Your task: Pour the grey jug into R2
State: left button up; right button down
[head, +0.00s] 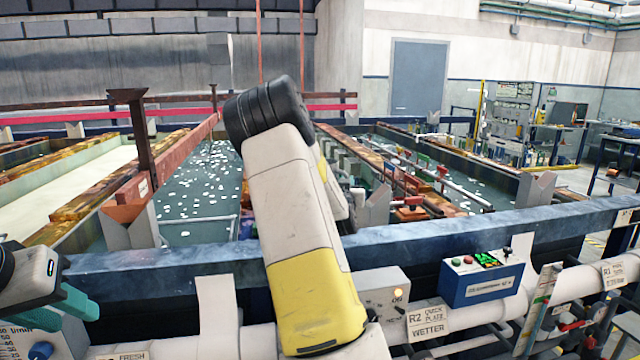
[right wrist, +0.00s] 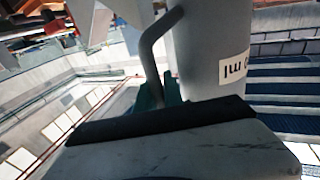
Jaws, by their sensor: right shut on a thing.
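The grey jug (right wrist: 205,50) fills the upper middle of the right wrist view. It has a bent grey handle (right wrist: 150,50) and a white label with dark letters that appear upside down. My right gripper (right wrist: 165,95) has its teal fingers shut on the handle. In the head view my right arm hides this gripper and the jug. A sign reading R2 (head: 427,322) hangs on the front pipe; I cannot tell for certain which tank it marks. My left gripper (head: 80,301) is at the lower left, apart from the jug; its opening is unclear.
A middle tank of dark water (head: 190,185) with white floating bits lies beyond the blue front rail (head: 440,235). A right tank (head: 465,190) has racks and bars across it. A blue control box (head: 485,280) stands on the front side. A rusty post (head: 140,140) rises at left.

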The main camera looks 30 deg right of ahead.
aim_at(337, 169)
jog(key=w+n, duration=0.1)
jog(key=w+a+r+n+g, duration=0.1)
jog(key=w+r+n+g+y, duration=0.1)
jog(key=shift+w+a+r, duration=0.1)
jog(key=shift+a+r, duration=0.15)
jog(key=shift+d+n, duration=0.1)
jog(key=shift+n, duration=0.3)
jog(key=shift+r+n+g, duration=0.4)
jog(key=shift+n+g, duration=0.1)
jog(key=shift+g, duration=0.1)
dwell(0.7)
